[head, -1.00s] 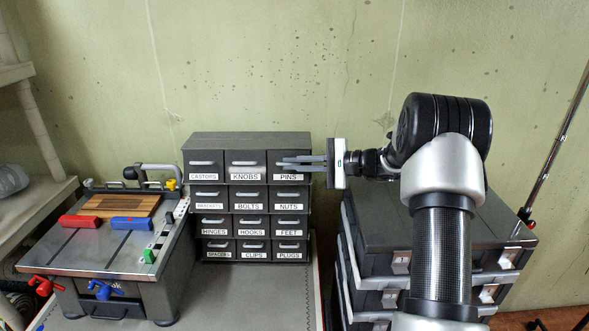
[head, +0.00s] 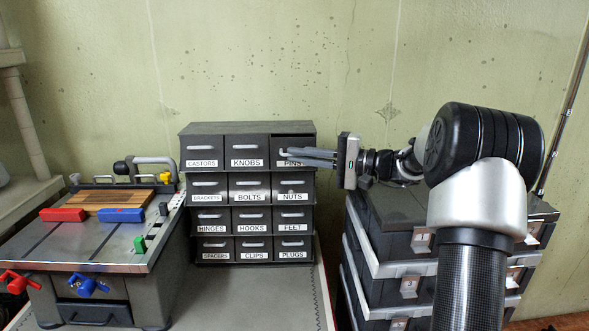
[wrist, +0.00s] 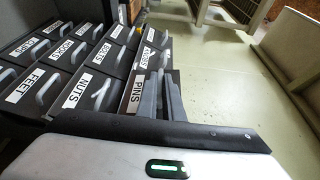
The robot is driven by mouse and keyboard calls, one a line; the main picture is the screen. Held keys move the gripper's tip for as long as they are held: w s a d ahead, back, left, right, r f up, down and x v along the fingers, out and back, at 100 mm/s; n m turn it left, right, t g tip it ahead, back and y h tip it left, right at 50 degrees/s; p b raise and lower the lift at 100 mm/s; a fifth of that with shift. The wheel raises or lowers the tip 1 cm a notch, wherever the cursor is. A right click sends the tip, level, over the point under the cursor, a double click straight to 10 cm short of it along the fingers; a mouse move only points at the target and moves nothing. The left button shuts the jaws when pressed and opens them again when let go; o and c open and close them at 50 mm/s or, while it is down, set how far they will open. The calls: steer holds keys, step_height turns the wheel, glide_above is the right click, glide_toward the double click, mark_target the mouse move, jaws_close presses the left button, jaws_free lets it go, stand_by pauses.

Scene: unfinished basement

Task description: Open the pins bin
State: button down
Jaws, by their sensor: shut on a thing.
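The pins bin (head: 302,163) is the top right drawer of a grey drawer cabinet (head: 245,128). Its white PINS label is partly covered by my fingers in the head view and reads clearly in the wrist view (wrist: 137,93). A dark gap shows above its front, so it looks slightly pulled out. My gripper (head: 288,154) reaches in from the right and is shut on the handle of the pins bin. The fingers also show in the wrist view (wrist: 161,80), where they hide most of the handle.
Other labelled drawers, such as KNOBS (head: 246,152) and NUTS (head: 293,187), look closed. A workbench (head: 110,240) with red and blue blocks stands at left. A stack of grey toolboxes (head: 400,230) stands at right under my arm. The bench top before the cabinet is clear.

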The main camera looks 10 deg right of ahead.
steer(key=shift+s+a+f+n+t+y+b, duration=0.1)
steer(key=shift+s+f+n+b, duration=0.25)
steer(key=shift+b, duration=0.6)
steer(key=shift+d+f+n+t+y+b, duration=0.15)
steer(key=shift+n+b, duration=0.3)
steer(key=shift+b, duration=0.45)
steer(key=shift+s+a+f+n+t+y+b, duration=0.15)
steer(key=shift+s+f+n+b, duration=0.2)
steer(key=shift+b, duration=0.6)
steer(key=shift+r+n+b, duration=0.15)
steer(key=shift+n+b, duration=0.2)
steer(key=shift+b, duration=0.4)
steer(key=c, duration=1.9)
jaws_free()
steer(key=shift+r, duration=0.1)
step_height(320, 180, up, 10)
steer(key=p, duration=0.2)
steer(key=shift+p, duration=0.3)
